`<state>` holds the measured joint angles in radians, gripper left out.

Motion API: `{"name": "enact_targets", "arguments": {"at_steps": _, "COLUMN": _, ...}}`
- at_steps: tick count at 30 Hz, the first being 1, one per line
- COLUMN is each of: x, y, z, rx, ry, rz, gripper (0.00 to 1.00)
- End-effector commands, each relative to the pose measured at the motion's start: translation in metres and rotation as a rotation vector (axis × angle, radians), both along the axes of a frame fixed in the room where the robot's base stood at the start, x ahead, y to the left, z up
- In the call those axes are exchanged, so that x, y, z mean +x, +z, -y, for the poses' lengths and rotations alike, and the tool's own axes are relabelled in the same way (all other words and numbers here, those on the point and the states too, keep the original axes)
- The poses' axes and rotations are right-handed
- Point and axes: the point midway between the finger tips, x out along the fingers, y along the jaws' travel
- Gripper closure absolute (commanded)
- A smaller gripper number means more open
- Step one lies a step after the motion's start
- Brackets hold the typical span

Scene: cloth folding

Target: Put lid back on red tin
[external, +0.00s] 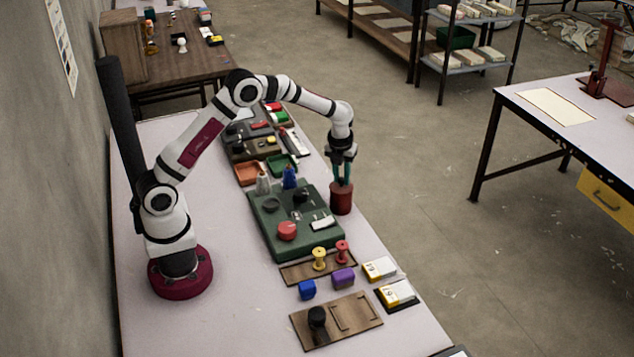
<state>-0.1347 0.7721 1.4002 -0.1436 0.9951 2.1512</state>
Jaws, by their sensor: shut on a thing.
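My gripper (342,184) points down at the right side of the green board, its teal fingers closed at the top of a dark red cylinder (341,200), which looks like the red tin. I cannot tell whether the cylinder stands on the table or is held just above it. A separate lid cannot be made out at its top. A brighter, low round red piece (287,231) lies on the green board (264,243); I cannot tell whether it is a lid.
Spools, small blocks and a wooden board (347,327) lie in front. Orange and green trays (247,173) are behind. The table's right strip is mostly bare.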

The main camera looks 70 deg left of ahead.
Motion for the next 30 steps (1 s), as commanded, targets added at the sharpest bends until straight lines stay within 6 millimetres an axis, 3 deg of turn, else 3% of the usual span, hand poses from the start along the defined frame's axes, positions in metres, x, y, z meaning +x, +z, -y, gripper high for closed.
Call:
{"name": "enact_targets", "arguments": {"at_steps": 7, "x": 0.0, "y": 0.0, "z": 0.0, "rx": 0.0, "ry": 0.0, "rz": 0.0, "gripper": 1.0}}
{"name": "enact_targets", "arguments": {"at_steps": 8, "x": 0.0, "y": 0.0, "z": 0.0, "rx": 0.0, "ry": 0.0, "rz": 0.0, "gripper": 0.71}}
{"name": "enact_targets", "arguments": {"at_steps": 13, "x": 0.0, "y": 0.0001, "z": 0.0, "rx": 0.0, "ry": 0.0, "rz": 0.0, "gripper": 0.41}}
{"name": "enact_targets", "arguments": {"at_steps": 20, "x": 0.0, "y": 0.0, "z": 0.0, "rx": 0.0, "ry": 0.0, "rz": 0.0, "gripper": 0.38}}
{"name": "enact_targets", "arguments": {"at_steps": 25, "x": 0.0, "y": 0.0, "z": 0.0, "rx": 0.0, "ry": 0.0, "rz": 0.0, "gripper": 0.1}}
{"name": "enact_targets", "arguments": {"at_steps": 30, "x": 0.0, "y": 0.0, "z": 0.0, "rx": 0.0, "ry": 0.0, "rz": 0.0, "gripper": 0.1}}
